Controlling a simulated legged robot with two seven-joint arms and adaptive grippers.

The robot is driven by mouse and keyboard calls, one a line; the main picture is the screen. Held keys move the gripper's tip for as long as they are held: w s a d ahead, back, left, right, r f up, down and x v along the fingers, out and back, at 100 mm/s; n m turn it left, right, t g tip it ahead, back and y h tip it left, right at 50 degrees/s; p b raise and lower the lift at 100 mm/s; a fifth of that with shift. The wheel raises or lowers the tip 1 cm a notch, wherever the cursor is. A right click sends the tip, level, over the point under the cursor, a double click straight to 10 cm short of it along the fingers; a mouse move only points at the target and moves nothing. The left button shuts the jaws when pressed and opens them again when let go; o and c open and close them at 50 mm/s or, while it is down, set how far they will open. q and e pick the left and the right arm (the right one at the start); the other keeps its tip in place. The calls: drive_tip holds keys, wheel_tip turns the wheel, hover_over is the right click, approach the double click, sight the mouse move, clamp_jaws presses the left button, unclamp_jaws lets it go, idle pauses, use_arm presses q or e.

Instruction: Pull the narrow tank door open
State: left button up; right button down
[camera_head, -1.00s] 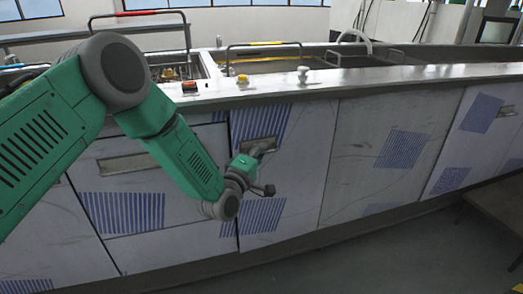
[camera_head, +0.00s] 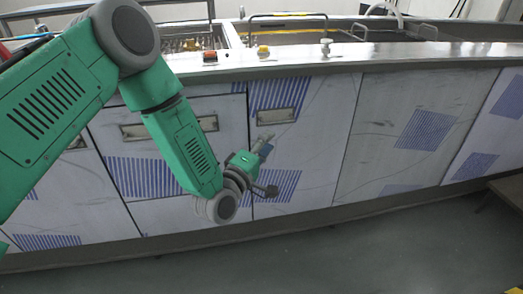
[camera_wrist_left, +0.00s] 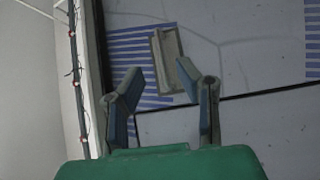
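The narrow tank door (camera_head: 315,130) is a pale steel panel with blue striped patches, and it looks flush with the tank front. Its recessed rectangular handle (camera_head: 275,116) is high on the panel near its left edge. My left gripper (camera_head: 266,143) is just below the handle in the head view, apart from it. In the left wrist view the handle (camera_wrist_left: 167,60) lies ahead, between and beyond the spread fingers (camera_wrist_left: 157,80), with nothing held. My right gripper is not in view.
A wider panel with its own handle (camera_head: 145,130) is left of the narrow door. The tank's top rim (camera_head: 300,62) carries a red-topped switch (camera_head: 210,57), a yellow knob (camera_head: 263,51) and a pale tap-like fitting (camera_head: 326,47). Grey floor (camera_head: 370,250) in front is clear; a dark bench (camera_head: 508,190) stands right.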

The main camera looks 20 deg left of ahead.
use_arm(q)
drive_tip(key=shift+v, duration=1.75)
